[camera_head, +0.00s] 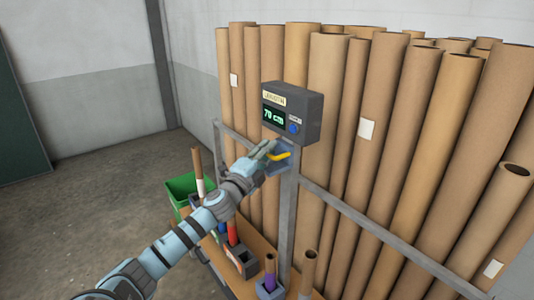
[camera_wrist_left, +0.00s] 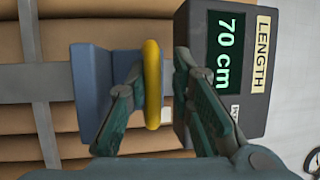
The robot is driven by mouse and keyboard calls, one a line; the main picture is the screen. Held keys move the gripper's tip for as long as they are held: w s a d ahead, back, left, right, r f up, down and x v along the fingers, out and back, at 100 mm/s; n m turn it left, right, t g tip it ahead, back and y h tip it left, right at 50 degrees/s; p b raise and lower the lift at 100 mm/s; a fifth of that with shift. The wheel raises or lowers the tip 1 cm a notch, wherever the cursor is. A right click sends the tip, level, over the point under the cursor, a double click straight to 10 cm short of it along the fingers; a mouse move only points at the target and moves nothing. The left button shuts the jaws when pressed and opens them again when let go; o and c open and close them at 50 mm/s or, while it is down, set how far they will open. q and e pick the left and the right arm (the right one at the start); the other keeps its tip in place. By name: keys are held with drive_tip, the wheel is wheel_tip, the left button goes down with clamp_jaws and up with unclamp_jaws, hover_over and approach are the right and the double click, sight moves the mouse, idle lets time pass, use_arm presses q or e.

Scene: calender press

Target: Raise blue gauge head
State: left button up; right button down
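The blue gauge head (camera_head: 284,163) sits on the grey post just below the display box, with a yellow handle (camera_head: 279,156) on it. In the left wrist view the blue head (camera_wrist_left: 88,80) is at the left and the yellow handle (camera_wrist_left: 152,85) stands out from it. My left gripper (camera_head: 270,149) is at the handle. In the left wrist view its fingers (camera_wrist_left: 160,62) are open, one on each side of the handle; the left finger is close to it, and contact cannot be told. The right gripper is not in view.
A dark display box (camera_head: 292,113) reading 70 cm is on the post (camera_head: 287,215) above the head. Tall cardboard tubes (camera_head: 390,130) stand behind a grey rail (camera_head: 370,230). Below are a green bin (camera_head: 183,188) and a wooden shelf (camera_head: 262,250) with tube holders. Floor at left is clear.

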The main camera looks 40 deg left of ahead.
use_arm(q)
drive_tip(key=shift+s+d+f, duration=0.1)
drive_tip(key=shift+s+f, duration=0.1)
drive_tip(key=shift+s, duration=0.15)
drive_tip(key=v, duration=1.1)
drive_tip(key=shift+s+r, duration=0.15)
drive_tip(key=shift+r, duration=0.05)
